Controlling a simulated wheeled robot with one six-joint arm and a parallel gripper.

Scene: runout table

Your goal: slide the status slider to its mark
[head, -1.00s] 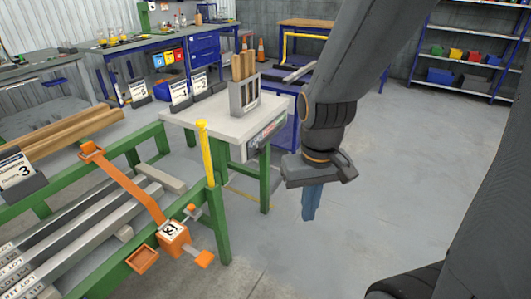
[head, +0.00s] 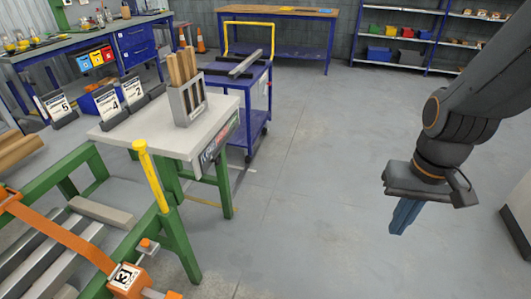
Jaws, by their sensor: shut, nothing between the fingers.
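A small dark panel with red and white markings (head: 220,143) is on the front edge of the light grey table, left of centre in the head view. It may carry the status slider. The slider and its mark are too small to make out. My gripper (head: 403,216) hangs over open floor on the right, pointing down, with its blue fingers together and empty. It is well to the right of the panel and not touching anything.
A green rack with a yellow post (head: 150,175) stands in front at left. A blue cart (head: 250,105) is behind. Floor between table and gripper is clear.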

